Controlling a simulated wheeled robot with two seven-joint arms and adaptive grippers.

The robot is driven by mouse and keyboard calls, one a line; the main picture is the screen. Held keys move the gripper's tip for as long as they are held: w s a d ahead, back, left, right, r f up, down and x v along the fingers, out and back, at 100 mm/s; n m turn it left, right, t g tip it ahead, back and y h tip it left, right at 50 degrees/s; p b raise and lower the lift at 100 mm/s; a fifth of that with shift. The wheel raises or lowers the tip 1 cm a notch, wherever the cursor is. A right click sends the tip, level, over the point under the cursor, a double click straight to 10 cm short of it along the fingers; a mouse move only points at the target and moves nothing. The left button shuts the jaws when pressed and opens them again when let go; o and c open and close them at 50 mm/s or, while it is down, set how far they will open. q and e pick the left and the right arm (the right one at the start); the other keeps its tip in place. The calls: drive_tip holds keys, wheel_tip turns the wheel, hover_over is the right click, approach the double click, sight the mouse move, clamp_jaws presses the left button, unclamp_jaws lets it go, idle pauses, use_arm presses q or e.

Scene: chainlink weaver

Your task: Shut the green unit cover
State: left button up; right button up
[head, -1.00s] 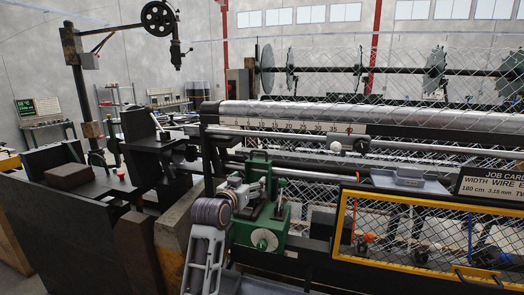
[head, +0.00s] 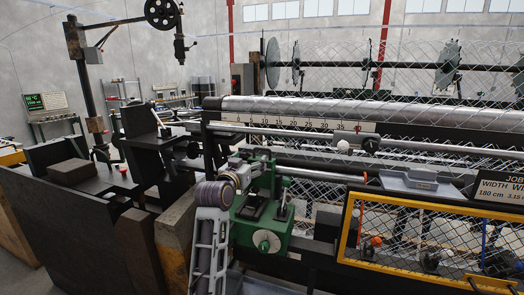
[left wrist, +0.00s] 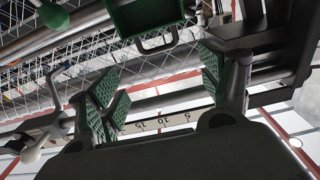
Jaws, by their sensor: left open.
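The green unit (head: 262,232) stands at the left end of the weaver in the head view. An upright green part, which looks like its cover (head: 265,168), rises at its back and appears raised. In the left wrist view a green cover (left wrist: 150,14) with a metal loop handle (left wrist: 157,43) shows at the top. My left gripper (head: 247,166) is just above and in front of the unit, partly hidden by its own wrist. In the left wrist view its padded fingers (left wrist: 165,85) are apart with nothing between them; the handle lies beyond them. My right gripper is out of view.
A yellow-framed mesh guard (head: 430,240) stands to the right, with a grey tray (head: 408,180) and job card (head: 500,187) above it. Steel rollers and a scale bar (head: 285,124) run behind the unit. A dark bench (head: 75,200) stands at the left.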

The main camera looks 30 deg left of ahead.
sight(262, 149)
use_arm(q)
drive_tip(key=shift+p+x, duration=1.55)
drive_tip(key=shift+x, duration=5.15)
drive_tip(key=shift+d, duration=0.1)
drive_tip(key=c, duration=1.2)
